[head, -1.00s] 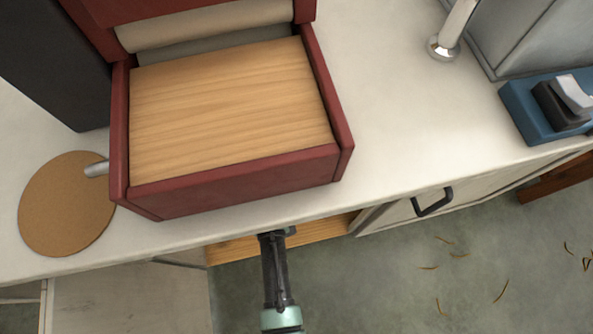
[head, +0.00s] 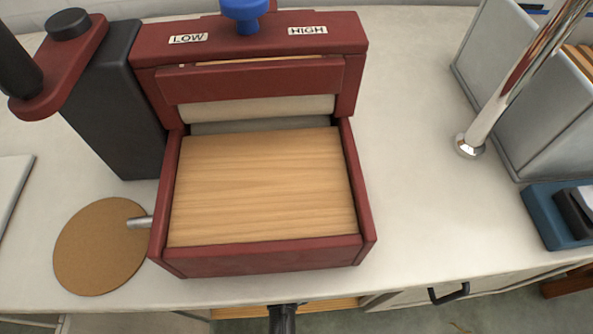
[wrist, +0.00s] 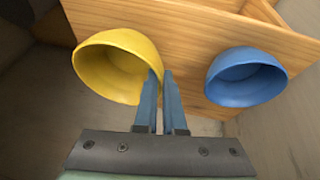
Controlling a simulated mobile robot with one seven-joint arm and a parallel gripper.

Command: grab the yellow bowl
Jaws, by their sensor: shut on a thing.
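The yellow bowl (wrist: 100,62) is in the left half of the wrist view, its open side facing the camera. My gripper (wrist: 159,76) is shut on the right part of its rim, with one blue finger on the inner side and the other outside. The bowl is in front of a light wooden board. In the head view only a dark piece of my arm shows at the bottom edge; the bowl and the fingertips are hidden there.
A blue bowl (wrist: 245,76) is right of my fingers, against the wooden board (wrist: 190,40). Above, the counter (head: 420,180) holds a red roller machine (head: 260,262), a round cork disc (head: 100,245) and a blue-based device (head: 545,215). A wooden surface (head: 330,306) shows below the counter edge.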

